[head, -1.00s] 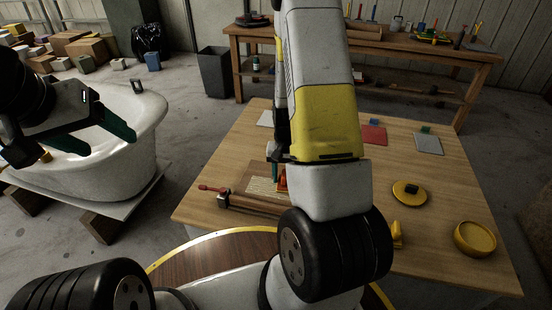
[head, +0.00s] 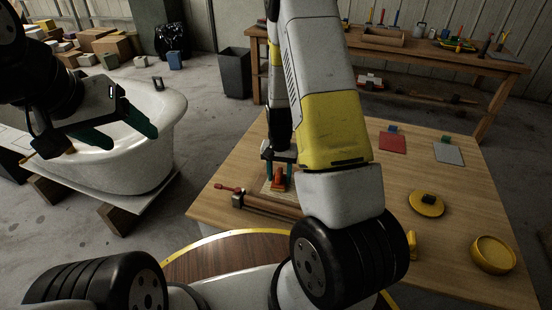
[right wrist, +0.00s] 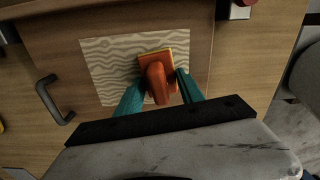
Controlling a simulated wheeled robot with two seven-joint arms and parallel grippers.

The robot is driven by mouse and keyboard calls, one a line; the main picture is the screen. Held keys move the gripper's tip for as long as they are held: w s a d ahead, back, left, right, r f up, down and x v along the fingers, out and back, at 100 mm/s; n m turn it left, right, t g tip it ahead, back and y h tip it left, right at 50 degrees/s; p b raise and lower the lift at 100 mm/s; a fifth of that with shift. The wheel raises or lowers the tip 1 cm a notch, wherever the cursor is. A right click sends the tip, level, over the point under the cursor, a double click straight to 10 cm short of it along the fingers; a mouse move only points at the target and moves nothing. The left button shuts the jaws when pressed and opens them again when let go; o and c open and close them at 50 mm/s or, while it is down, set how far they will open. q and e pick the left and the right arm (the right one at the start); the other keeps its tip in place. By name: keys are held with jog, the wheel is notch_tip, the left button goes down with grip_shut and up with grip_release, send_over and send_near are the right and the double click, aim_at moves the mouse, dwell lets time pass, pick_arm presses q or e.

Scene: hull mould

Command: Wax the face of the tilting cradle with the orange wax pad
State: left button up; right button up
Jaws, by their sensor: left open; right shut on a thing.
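The orange wax pad (right wrist: 156,75) is in my right gripper (right wrist: 160,92). The gripper's teal fingers are shut on the pad's handle. In the right wrist view the pad lies over the right part of a pale, wavy-grained face (right wrist: 110,62) on the wooden cradle (right wrist: 58,45); whether it touches is hard to tell. In the head view the pad (head: 278,180) shows under my right gripper (head: 279,158), and the cradle (head: 275,206) is partly hidden by my right arm. My left gripper (head: 122,137) is open and empty at the left, in front of the white bathtub.
A black handle (right wrist: 52,98) sticks up left of the patterned face. A red-handled clamp (head: 230,189) is at the cradle's left. Red (head: 393,142) and grey (head: 448,153) pads, a yellow disc (head: 426,204) and a yellow bowl (head: 493,255) stand on the table's right side.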

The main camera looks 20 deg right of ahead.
aim_at(293, 178)
jog(key=shift+w+a, duration=0.7)
jog(key=shift+a, duration=0.35)
jog(key=shift+w+a, duration=0.7)
jog(key=shift+a, duration=0.35)
jog(key=shift+w+d, duration=0.6)
jog(key=shift+w, duration=0.25)
jog(key=shift+w+d, duration=0.6)
jog(key=shift+w, duration=0.2)
jog(key=shift+f, duration=0.1)
jog(key=shift+s+d, duration=0.35)
jog(key=shift+d, duration=0.1)
jog(key=shift+s+d, duration=0.75)
jog(key=shift+d, duration=0.3)
jog(key=shift+s+d, duration=0.75)
jog(key=shift+d, duration=0.25)
jog(key=shift+s+d, duration=0.75)
jog(key=shift+d, duration=0.3)
jog(key=shift+s+d, duration=0.65)
jog(key=shift+d, duration=0.4)
jog(key=shift+s+d, duration=0.7)
jog(key=shift+d, duration=0.4)
jog(key=shift+s+d, duration=0.65)
jog(key=shift+d, duration=0.4)
